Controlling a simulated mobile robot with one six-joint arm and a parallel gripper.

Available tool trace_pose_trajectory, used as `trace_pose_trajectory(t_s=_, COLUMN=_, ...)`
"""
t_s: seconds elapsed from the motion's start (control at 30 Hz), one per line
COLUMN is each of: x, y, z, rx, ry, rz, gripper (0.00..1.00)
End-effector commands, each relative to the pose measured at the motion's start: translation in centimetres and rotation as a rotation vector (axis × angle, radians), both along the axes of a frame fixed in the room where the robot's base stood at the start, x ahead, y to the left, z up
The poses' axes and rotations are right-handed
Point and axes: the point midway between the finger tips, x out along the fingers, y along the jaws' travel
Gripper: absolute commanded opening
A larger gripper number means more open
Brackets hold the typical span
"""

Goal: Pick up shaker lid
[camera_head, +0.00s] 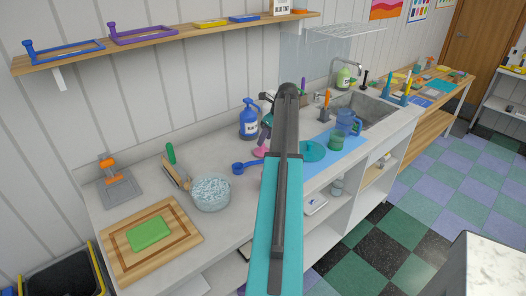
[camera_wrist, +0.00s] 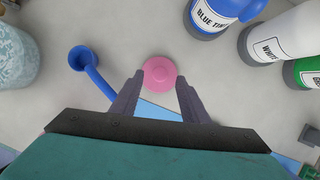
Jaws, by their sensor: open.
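A small pink round piece with a raised middle, which looks like the shaker lid (camera_wrist: 160,71), lies on the grey counter in the wrist view. It also shows in the head view as a pink spot (camera_head: 260,152) just left of my arm. My gripper (camera_wrist: 160,80) is open, its two dark fingers pointing at the lid, with the lid between and slightly beyond the fingertips. I cannot tell how far above the counter the fingers are. In the head view my arm hides much of the gripper.
A blue scoop (camera_wrist: 84,60) lies left of the lid, its handle reaching toward my left finger. A blue bottle (camera_wrist: 211,18) and a white-labelled bottle (camera_wrist: 272,45) stand to the right. A blue mat (camera_head: 340,152) holds a teal disc (camera_head: 312,151) and cups. A bowl (camera_head: 210,195) stands left.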

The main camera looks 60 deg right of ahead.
Motion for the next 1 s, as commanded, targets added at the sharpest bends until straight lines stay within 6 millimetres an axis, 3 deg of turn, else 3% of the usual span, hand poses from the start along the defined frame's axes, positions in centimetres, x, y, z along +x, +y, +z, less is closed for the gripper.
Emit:
trace_pose_trajectory(t_s=0.37, x=0.3, y=-0.1, z=-0.5, rx=0.000, ry=0.000, rz=-0.001, gripper=0.41)
trace_pose_trajectory(t_s=0.8, x=1.9, y=-0.2, z=-4.1, rx=0.000, ry=0.000, rz=-0.001, gripper=0.41)
trace_pose_trajectory(t_s=1.0, x=2.1, y=-0.2, z=-4.7, rx=0.000, ry=0.000, rz=-0.002, gripper=0.41)
